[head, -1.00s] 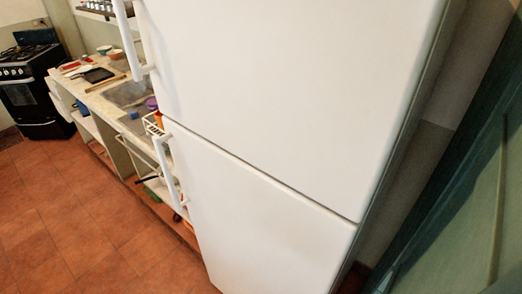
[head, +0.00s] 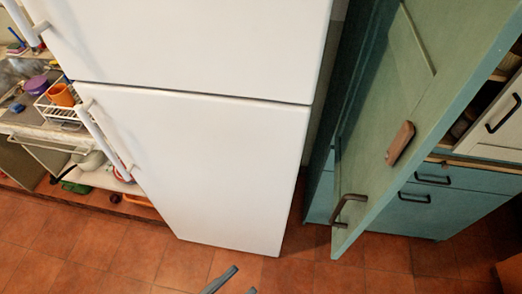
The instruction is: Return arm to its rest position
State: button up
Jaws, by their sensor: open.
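Only the tips of my gripper (head: 243,281) show at the bottom edge of the head view, as two grey-blue fingers. They are apart, with bare floor between them and nothing held. The rest of my gripper and my arm are out of the picture. The tips appear in front of the white fridge (head: 195,170), below its lower edge in the picture.
A green cabinet door (head: 400,90) stands open at the right, with a dark handle (head: 348,208). Teal drawers (head: 430,205) are behind it. A dish rack (head: 62,108) with an orange cup (head: 61,95) is at the left. Tiled floor (head: 100,250) is clear in front.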

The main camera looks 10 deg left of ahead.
jog(key=w+d+r+n+t+y, duration=0.2)
jog(key=w+d+r, duration=0.1)
jog(key=w, duration=0.3)
jog(key=w+d+r+n+t+y, duration=0.1)
jog(key=w+d+r+t+y, duration=0.1)
jog(key=w+d+r+t, duration=0.3)
jog(key=w+d+r+n+t+y, duration=0.1)
jog(key=w+r+n+y, duration=0.15)
jog(key=w+r, duration=0.4)
jog(key=w+r+n+y, duration=0.2)
jog(key=w+r+y, duration=0.15)
jog(key=r, duration=0.55)
jog(key=s+r+t, duration=0.1)
jog(key=s+r, duration=0.2)
jog(key=r, duration=1.2)
jog(key=s+r+t, duration=0.2)
jog(key=s+r, duration=0.1)
jog(key=r, duration=1.2)
jog(key=shift+a+r+m+t+y, duration=0.15)
jog(key=shift+m+t+y, duration=0.15)
jog(key=shift+m, duration=0.05)
jog(key=shift+s, duration=0.1)
